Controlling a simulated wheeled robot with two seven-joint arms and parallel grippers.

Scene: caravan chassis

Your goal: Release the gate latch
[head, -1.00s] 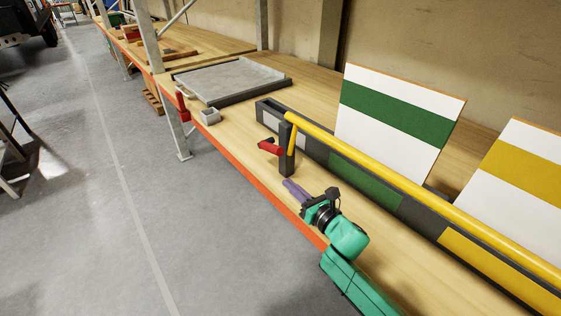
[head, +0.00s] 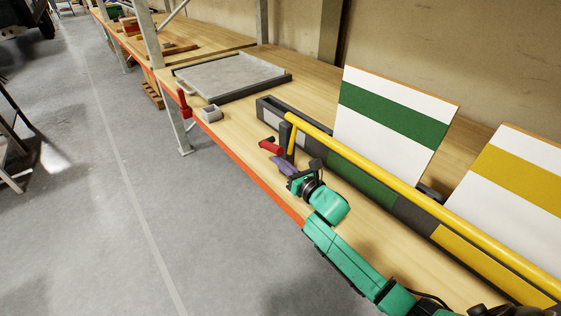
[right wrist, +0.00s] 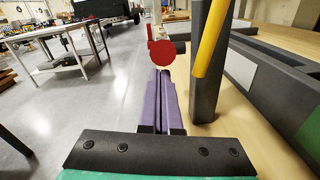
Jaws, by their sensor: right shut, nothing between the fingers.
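The red latch (head: 270,146) sticks out to the left from the dark post at the end of the yellow gate bar (head: 400,188). In the right wrist view the latch shows as a red round end (right wrist: 163,53) just beyond my fingertips. My right gripper (head: 280,163) has its purple fingers shut and empty, close in front of the latch. In the right wrist view its fingers (right wrist: 163,80) point at the red end; whether they touch it I cannot tell. The dark post (right wrist: 207,70) stands just right of the fingers. My left gripper is not in view.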

